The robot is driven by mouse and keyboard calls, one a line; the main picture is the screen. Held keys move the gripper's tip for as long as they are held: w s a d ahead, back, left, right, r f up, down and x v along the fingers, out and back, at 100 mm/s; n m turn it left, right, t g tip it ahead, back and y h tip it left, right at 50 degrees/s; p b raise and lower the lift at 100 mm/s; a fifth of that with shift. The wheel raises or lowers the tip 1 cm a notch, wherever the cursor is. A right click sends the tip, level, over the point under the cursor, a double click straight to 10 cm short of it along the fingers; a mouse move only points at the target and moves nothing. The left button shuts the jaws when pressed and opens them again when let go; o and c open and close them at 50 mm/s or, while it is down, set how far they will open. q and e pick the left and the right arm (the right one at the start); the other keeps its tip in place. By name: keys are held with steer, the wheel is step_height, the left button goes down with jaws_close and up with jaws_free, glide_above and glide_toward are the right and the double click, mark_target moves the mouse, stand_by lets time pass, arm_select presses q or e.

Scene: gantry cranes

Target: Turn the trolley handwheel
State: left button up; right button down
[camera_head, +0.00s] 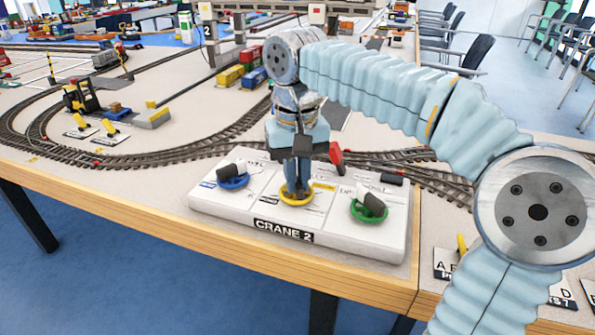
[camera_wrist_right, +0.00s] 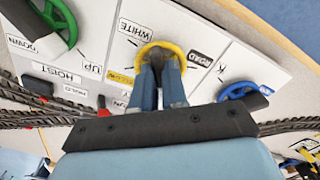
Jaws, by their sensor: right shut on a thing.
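The yellow handwheel (camera_head: 296,196) is the middle one of three on the white CRANE 2 panel (camera_head: 225,207). My right gripper (camera_head: 298,186) points down onto it from above and is shut at the wheel. In the right wrist view my gripper's fingers (camera_wrist_right: 160,72) are close together at the yellow handwheel (camera_wrist_right: 178,50), whose rim shows beyond and beside them. The fingers hide the wheel's middle and the part they hold. WHITE and ROAD labels lie on either side of this wheel. My left gripper is not in view.
A blue handwheel (camera_head: 233,181) stands left of the yellow one and a green handwheel (camera_head: 368,211) right of it, each with a dark crank handle. A red lever (camera_head: 336,155) rises behind. Rail tracks (camera_head: 180,156) and a toy forklift (camera_head: 80,97) lie beyond the panel.

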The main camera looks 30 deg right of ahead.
steer(key=m+p, duration=0.2)
steer(key=m, duration=0.4)
stand_by(0.5)
steer(key=c, duration=1.2)
jaws_free()
steer(key=shift+o, duration=0.2)
step_height(320, 180, up, 14)
steer(key=shift+f, duration=0.1)
